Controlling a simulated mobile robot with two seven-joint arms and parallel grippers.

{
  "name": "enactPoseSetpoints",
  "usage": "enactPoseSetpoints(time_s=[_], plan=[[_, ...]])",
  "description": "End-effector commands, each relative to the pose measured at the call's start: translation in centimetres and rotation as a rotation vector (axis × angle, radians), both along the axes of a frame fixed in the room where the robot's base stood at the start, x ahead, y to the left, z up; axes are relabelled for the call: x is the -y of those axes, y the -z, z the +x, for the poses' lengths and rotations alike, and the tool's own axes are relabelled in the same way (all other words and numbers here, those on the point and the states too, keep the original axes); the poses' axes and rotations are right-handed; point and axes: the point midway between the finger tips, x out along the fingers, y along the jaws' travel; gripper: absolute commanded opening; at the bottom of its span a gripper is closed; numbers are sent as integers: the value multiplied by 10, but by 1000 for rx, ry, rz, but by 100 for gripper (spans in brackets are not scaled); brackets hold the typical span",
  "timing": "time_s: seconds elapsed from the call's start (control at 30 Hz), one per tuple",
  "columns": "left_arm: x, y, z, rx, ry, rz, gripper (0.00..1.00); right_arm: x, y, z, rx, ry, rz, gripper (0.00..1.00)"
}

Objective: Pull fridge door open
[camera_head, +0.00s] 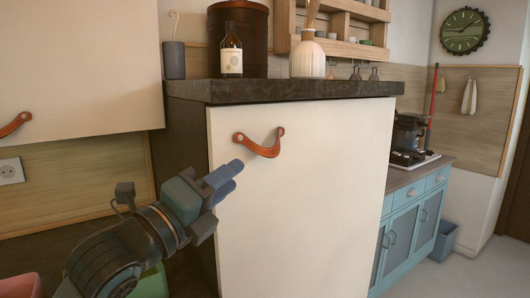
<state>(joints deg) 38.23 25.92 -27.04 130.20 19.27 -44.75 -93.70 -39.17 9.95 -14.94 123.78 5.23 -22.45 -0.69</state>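The fridge door (300,200) is a tall cream panel in the middle of the head view, below a dark countertop. It looks shut. An orange-brown leather pull (260,147) is fixed near its upper left corner and hangs in a shallow curve. My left gripper (228,180) is in front of the door's left edge, a little below and left of the pull. Its blue-grey fingers point toward the upper right and look close together. They appear apart from the pull, and the gap between them is not clear. My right gripper is not in view.
The dark countertop (300,88) carries a bottle (231,52), a brown pot and a white vase (308,56). A cream cabinet (75,65) with another leather pull is at upper left. Blue cabinets (412,225) stand at right, with open floor beside them.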

Motion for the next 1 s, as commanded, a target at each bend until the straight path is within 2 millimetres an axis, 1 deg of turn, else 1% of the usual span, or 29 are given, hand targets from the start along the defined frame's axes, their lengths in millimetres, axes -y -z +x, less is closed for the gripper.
enactPoseSetpoints(time_s=[0.03, 0.3, 0.5, 0.63, 0.9, 1.0], plan=[[6, -5, 9, -1, 1, -5, 34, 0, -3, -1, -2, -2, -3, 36], [38, -16, 54, -2, 0, -4, 34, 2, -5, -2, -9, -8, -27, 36], [52, -21, 74, -2, 1, -3, 34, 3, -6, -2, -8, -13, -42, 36], [56, -21, 80, -2, 0, -1, 34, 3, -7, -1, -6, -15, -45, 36], [56, -21, 80, -1, 0, -2, 34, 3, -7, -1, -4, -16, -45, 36], [56, -21, 80, -1, 0, -1, 27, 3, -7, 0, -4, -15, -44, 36]])
